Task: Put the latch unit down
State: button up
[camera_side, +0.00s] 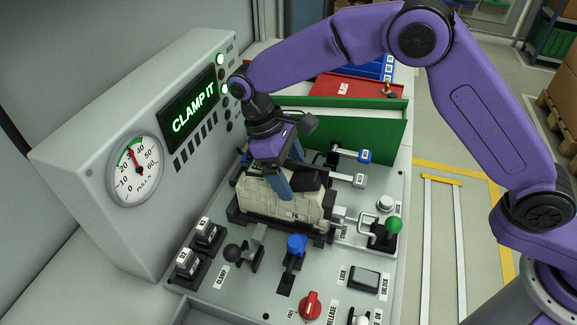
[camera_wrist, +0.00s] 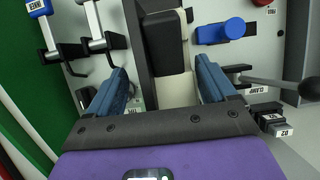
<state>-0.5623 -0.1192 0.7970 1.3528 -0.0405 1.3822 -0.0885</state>
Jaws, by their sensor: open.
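The latch unit (camera_side: 270,199), a cream block with dark parts, sits in the dark fixture on the grey panel in the side view. Its cream and black top also shows in the wrist view (camera_wrist: 173,92). My gripper (camera_side: 297,187) is over the unit with its blue fingers pointing down. In the wrist view my gripper (camera_wrist: 167,85) has its two fingers apart, one on either side of the unit, with gaps visible. The unit's underside is hidden in the side view.
A gauge panel (camera_side: 58,150) with a lit "CLAMP IT" display (camera_side: 192,115) stands at left. A green board (camera_side: 350,125) stands behind.

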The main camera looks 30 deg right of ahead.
jog(key=shift+r, duration=0.5)
jog(key=v, duration=1.1)
jog(key=shift+r, duration=0.25)
jog(key=shift+w+a, duration=0.1)
jog(key=s+d+f+n+t+y, duration=0.1)
jog(key=s+d+f, duration=0.1)
jog(key=s+d, duration=1.2)
jog(key=s+d+f+n+t+y, duration=0.2)
jog(key=s+d, duration=1.3)
jog(key=shift+n+y, duration=0.3)
